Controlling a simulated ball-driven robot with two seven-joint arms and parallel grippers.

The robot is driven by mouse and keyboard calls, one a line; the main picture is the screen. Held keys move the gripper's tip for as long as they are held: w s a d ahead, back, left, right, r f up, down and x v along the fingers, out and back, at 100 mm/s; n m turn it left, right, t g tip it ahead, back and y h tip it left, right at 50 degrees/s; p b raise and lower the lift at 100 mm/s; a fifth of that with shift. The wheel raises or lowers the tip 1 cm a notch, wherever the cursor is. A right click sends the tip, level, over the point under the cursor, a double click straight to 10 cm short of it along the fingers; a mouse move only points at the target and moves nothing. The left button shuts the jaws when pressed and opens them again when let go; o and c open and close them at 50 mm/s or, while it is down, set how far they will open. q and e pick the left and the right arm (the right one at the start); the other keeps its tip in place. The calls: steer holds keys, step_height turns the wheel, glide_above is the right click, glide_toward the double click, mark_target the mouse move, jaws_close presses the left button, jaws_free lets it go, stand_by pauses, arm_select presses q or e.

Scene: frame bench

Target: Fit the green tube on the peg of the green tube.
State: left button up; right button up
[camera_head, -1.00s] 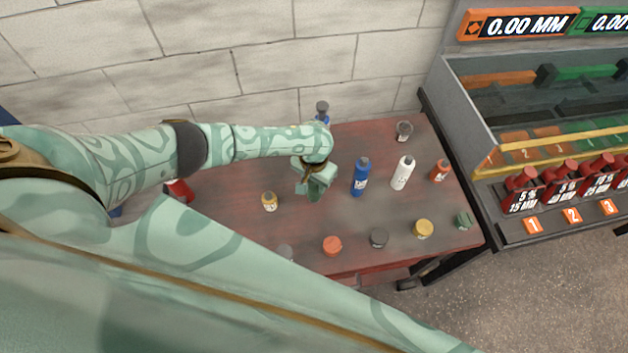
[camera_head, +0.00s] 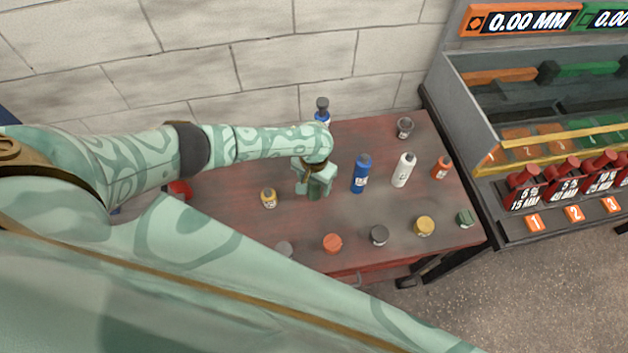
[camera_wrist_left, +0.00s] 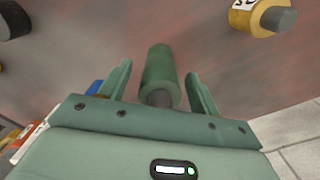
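The green tube (camera_wrist_left: 160,68), with a grey end, lies between the fingers of my left gripper (camera_wrist_left: 160,85) in the left wrist view. A gap shows on each side of it, so the gripper is open around the tube. In the head view my left gripper (camera_head: 315,187) is low over the middle of the table and mostly hides the tube. A small squat green piece (camera_head: 464,219) is at the table's front right corner; I cannot tell whether it is the peg. My right gripper is not in view.
On the red table (camera_head: 235,225), a blue bottle (camera_head: 361,175) and a white bottle (camera_head: 403,170) stand right of the gripper. A yellow bottle (camera_head: 269,198) is to its left. Squat orange (camera_head: 332,243), dark (camera_head: 379,236) and yellow (camera_head: 424,226) pieces line the front. A brick wall stands behind.

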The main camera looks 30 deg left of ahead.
arm_select(q)
step_height(320, 180, up, 16)
steer(key=p, duration=0.6)
steer(key=shift+r+p, duration=0.2)
steer(key=shift+p, duration=0.2)
steer(key=shift+f, duration=0.1)
